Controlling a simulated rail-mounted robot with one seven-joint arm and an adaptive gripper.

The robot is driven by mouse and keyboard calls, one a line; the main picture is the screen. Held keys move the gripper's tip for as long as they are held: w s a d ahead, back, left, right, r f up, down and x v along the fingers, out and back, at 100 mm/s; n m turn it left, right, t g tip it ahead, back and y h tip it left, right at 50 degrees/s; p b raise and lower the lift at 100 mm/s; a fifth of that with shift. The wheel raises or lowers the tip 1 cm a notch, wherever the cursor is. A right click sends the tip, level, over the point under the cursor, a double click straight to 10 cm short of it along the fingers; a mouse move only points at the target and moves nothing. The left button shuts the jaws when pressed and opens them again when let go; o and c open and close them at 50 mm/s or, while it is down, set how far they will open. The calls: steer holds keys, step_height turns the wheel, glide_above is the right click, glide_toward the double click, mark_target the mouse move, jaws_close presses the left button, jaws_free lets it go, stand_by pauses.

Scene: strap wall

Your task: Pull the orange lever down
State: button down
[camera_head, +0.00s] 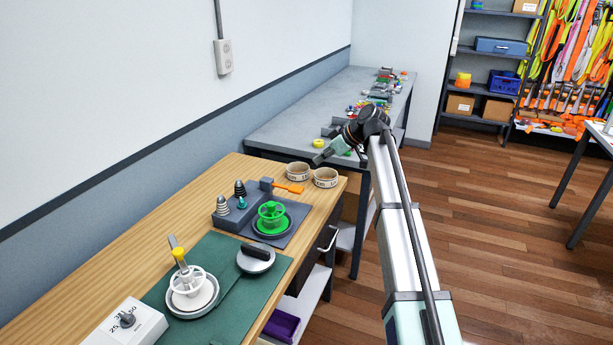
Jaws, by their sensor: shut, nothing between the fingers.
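The orange lever (289,188) sticks out to the right from a small dark grey block (266,184) on the wooden table. It looks roughly level, in the raised part of the table's far end. My gripper (317,160) is at the end of my arm, above the far edge of the wooden table and up and to the right of the lever. It is shut and empty, pointing left. It looks apart from the lever. The fingertips are small in this view.
Two pale round bowls (298,172) stand beyond the lever. A green wheel (272,216) on a dark mat and a grey block with several coil-like knobs (239,191) are nearer. A white valve wheel (189,287) is in front. A grey bench (290,128) lies behind.

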steer(key=p, duration=0.3)
glide_above(294, 187)
steer(key=d, duration=0.3)
steer(key=f, duration=0.6)
steer(key=shift+s+a+f, duration=0.15)
steer(key=shift+s+f, duration=0.1)
steer(key=shift+s, duration=0.15)
step_height(294, 187, down, 2)
steer(key=shift+a+f, duration=0.1)
steer(key=shift+f, duration=0.1)
steer(key=shift+f+p, duration=0.4)
steer(key=shift+f, duration=0.6)
steer(key=shift+f, duration=0.1)
